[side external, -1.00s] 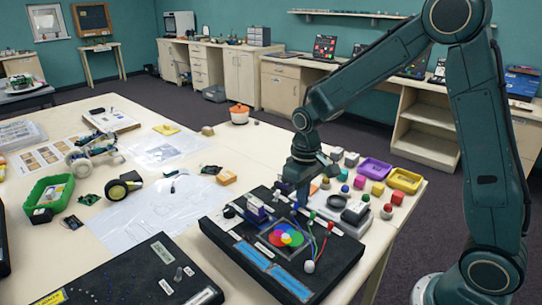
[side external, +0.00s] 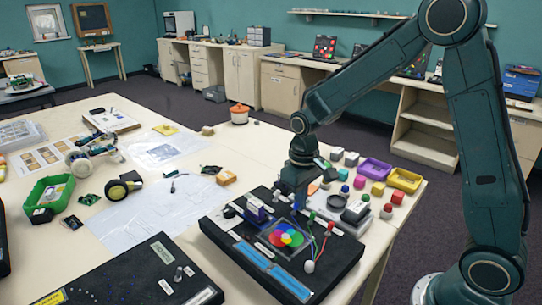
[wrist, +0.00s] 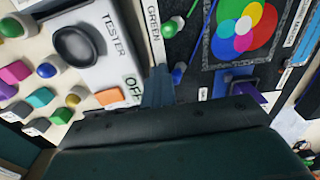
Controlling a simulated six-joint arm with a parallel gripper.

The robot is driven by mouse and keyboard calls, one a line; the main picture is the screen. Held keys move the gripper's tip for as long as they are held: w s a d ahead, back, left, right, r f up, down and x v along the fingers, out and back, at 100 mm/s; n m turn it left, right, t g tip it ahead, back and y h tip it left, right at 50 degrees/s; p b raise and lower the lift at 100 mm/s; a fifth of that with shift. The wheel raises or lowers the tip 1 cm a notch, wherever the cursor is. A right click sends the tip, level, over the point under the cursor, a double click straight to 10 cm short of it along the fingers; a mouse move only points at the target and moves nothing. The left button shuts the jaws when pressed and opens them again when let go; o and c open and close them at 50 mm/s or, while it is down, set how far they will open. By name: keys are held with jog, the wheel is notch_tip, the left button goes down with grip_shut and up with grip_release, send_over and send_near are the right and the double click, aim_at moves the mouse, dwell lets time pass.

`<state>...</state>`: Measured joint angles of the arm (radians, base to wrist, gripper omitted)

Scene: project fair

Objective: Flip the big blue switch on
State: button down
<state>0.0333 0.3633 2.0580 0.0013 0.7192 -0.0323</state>
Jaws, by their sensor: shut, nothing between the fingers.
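In the wrist view the switch (wrist: 240,88) is right of my fingers, partly cut off by my gripper's body. Which way its lever is set is hard to tell. My gripper (side external: 297,207) points down over the panel's far part, right of the switch and apart from it. In the wrist view my gripper's fingers (wrist: 158,88) are together and empty, near the GREEN label.
A grey TESTER box (wrist: 88,42) with a black oval button and OFF label is close by. Coloured blocks and trays (side external: 404,180) lie beyond the panel.

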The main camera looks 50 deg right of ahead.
jog(key=shift+a+f, duration=0.1)
jog(key=shift+a, duration=0.65)
jog(key=shift+s+d, duration=0.1)
jog(key=shift+d+r, duration=0.15)
jog(key=shift+r, duration=1.45)
jog(key=shift+d+r, duration=0.1)
jog(key=shift+r, duration=1.9)
jog(key=s+r+t, duration=0.2)
jog(key=s+r, duration=0.3)
jog(key=s, duration=0.5)
jog(key=s+r+t, duration=0.3)
jog(key=s+r, duration=0.1)
jog(key=s, duration=0.6)
jog(key=shift+s+a+r+t, duration=0.25)
jog(key=shift+s+r+t, duration=0.05)
jog(key=shift+r, duration=0.1)
